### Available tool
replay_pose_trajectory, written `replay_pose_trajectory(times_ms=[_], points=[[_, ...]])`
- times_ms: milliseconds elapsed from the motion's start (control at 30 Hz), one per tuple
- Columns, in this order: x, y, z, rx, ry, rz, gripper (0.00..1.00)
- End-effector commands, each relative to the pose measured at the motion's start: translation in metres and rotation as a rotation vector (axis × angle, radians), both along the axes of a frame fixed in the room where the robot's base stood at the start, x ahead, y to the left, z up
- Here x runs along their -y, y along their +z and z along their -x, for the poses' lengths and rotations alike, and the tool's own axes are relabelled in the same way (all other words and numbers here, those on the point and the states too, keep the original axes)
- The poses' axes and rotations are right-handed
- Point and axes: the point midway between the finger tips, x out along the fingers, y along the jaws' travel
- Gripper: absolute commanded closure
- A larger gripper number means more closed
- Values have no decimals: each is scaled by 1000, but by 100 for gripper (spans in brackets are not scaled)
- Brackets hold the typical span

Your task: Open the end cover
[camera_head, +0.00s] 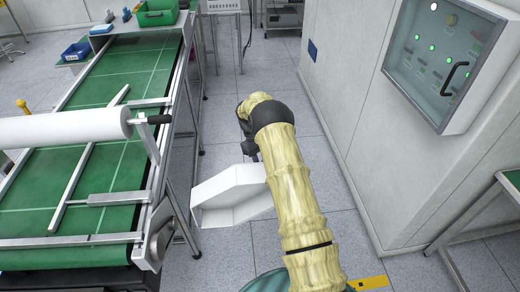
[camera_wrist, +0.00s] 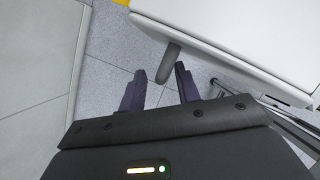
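A white angular cover (camera_head: 240,190), which looks like the end cover, juts out beside the conveyor's right end, below my arm. In the wrist view its pale panel (camera_wrist: 240,35) fills the upper right, and a grey bar handle (camera_wrist: 170,60) sticks out from its lower left side. My gripper (camera_wrist: 160,72) is open, with its two dark fingers apart. The handle's free end shows at the gap between the fingertips, with some space on both sides. I cannot tell how deep it lies between them. In the head view my arm hides most of the gripper.
A green conveyor table (camera_head: 115,165) with a white roller (camera_head: 65,128) stands on the left. A grey wall cabinet with a control panel (camera_head: 440,60) stands on the right. Metal legs (camera_wrist: 285,120) show near the cover.

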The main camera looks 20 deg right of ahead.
Motion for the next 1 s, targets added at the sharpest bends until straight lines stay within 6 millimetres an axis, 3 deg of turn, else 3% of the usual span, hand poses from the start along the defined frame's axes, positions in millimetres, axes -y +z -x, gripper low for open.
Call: replay_pose_trajectory(times_ms=[167,533,1000], points=[[-1,17,-8,5,-2,0,67],[-11,81,-32,5,-5,0,67],[-19,129,-50,3,-2,1,67]])
